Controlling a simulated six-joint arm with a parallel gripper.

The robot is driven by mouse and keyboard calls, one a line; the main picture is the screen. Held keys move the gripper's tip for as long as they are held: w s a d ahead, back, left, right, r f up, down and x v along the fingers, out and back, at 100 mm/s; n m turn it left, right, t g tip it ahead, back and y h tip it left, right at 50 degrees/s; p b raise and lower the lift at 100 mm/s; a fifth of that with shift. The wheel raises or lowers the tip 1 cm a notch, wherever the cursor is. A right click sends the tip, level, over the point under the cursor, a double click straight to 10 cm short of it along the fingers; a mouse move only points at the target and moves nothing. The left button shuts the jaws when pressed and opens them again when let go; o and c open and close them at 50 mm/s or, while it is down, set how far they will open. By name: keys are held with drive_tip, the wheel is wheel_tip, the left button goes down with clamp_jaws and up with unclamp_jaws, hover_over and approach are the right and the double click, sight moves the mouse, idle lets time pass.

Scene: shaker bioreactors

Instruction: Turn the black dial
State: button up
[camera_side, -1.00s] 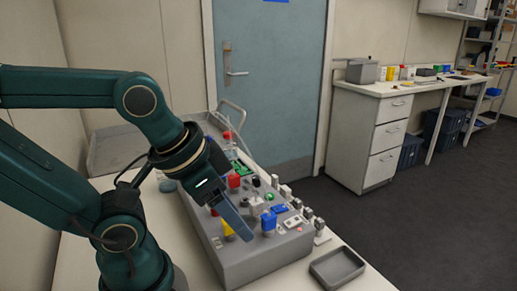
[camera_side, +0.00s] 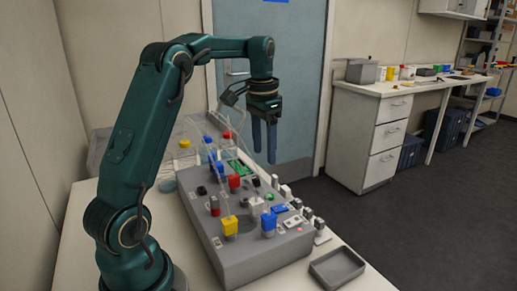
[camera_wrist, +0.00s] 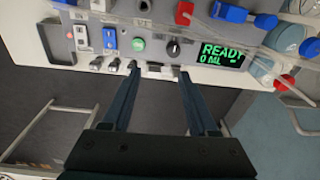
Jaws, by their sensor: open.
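The black dial (camera_wrist: 173,48) is a round knob on the grey device panel, between a green button (camera_wrist: 138,44) and a green-lit display (camera_wrist: 222,54) reading READY 0 ML. In the side view the dial (camera_side: 255,182) is small, on the far part of the panel. My gripper (camera_side: 264,156) points down, raised above the far side of the device. In the wrist view my gripper (camera_wrist: 158,72) has its two fingers well apart, with nothing between them. The dial lies beyond the fingertips, toward the right one, and is not touched.
The grey device (camera_side: 245,262) carries several coloured caps, switches and connectors, with clear tubes rising from it. Blue and red fittings (camera_wrist: 228,12) stand near the display. A grey tray (camera_side: 338,268) lies on the bench in front. Air around my gripper is free.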

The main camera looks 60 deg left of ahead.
sight(256, 177)
drive_tip(key=shift+n+g, duration=0.3)
drive_tip(key=shift+n, duration=0.1)
drive_tip(key=f, duration=0.1)
drive_tip(key=a+f, duration=0.2)
drive_tip(key=shift+s+a+f, duration=0.25)
drive_tip(key=shift+s+f, duration=0.1)
drive_tip(key=shift+s, duration=0.05)
drive_tip(key=shift+f, duration=2.35)
clamp_jaws()
